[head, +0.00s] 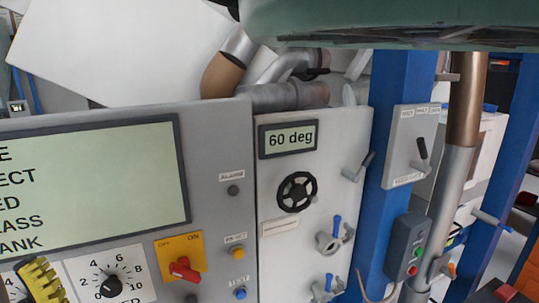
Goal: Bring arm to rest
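My gripper is not in view, and I cannot make out my arm. The view is filled by a grey control panel (217,135) with a large display (85,180) on its left part. A yellow ridged piece (42,281) with dark edges stands at the lower left, in front of the panel, cut off by the picture's bottom edge. I cannot tell what it belongs to.
A blue post (387,160), lever plate (412,145) and metal pipe (455,170) stand right. A green body (390,22) overhangs.

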